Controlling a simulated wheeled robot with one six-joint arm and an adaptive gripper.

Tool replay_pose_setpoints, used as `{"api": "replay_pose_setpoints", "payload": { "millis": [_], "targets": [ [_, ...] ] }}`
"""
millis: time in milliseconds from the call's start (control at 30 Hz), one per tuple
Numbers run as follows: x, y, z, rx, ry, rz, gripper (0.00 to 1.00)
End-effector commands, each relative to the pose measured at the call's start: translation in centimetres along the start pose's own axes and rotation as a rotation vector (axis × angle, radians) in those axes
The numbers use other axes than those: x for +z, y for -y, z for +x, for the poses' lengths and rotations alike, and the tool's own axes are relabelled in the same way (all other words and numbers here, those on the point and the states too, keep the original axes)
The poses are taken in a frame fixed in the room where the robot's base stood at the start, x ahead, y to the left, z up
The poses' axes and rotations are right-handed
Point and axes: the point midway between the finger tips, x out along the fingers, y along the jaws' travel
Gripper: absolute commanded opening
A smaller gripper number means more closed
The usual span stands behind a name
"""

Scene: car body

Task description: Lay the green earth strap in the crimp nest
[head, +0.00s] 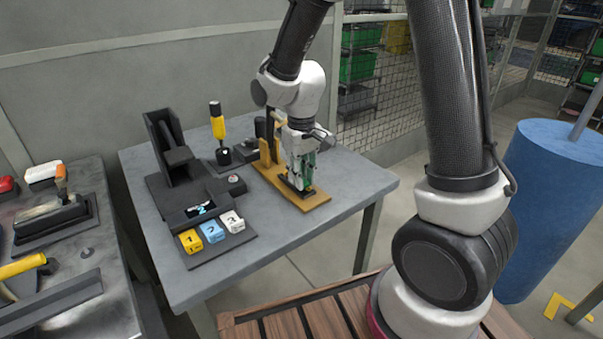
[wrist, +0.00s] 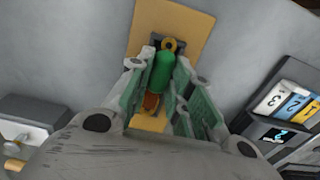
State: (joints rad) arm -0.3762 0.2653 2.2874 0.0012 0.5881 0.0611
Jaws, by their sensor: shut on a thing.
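My gripper (head: 301,178) points down over a yellow-brown board on the grey table. It also shows in the wrist view (wrist: 168,85), its fingers on either side of the green earth strap (wrist: 163,70). The gripper is shut on the strap. A brass-coloured ring (wrist: 170,45) shows at the strap's far end, and an orange-copper part (wrist: 151,104) at its near end. A dark block on the board, seemingly the crimp nest (head: 292,184), lies directly under the fingertips. The fingers partly hide it, and I cannot tell whether the strap touches it.
The board (head: 316,203) carries an upright yellow-brown post (head: 266,152) close beside my gripper. A black press-like fixture (head: 165,185), a yellow-handled tool (head: 217,122) and numbered yellow, blue and white blocks (head: 211,231) stand to the left. A blue cylinder (head: 553,205) stands right.

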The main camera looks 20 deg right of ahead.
Motion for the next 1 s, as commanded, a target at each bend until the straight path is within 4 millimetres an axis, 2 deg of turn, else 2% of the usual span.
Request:
{"api": "replay_pose_setpoints", "payload": {
  "millis": [433, 467, 567, 600, 867, 1000],
  "targets": [
    [0.0, 0.0, 1.1, 0.0, 0.001, 0.0, 0.0],
    [0.0, 0.0, 1.1, 0.0, 0.0, 0.0, 0.25],
    [0.0, 0.0, 1.1, 0.0, 0.001, 0.0, 0.43],
    [0.0, 0.0, 1.1, 0.0, 0.001, 0.0, 0.46],
    [0.0, 0.0, 1.1, 0.0, 0.001, 0.0, 0.46],
    [0.0, 0.0, 0.2, 0.0, -0.001, 0.0, 0.46]
  ]
}}
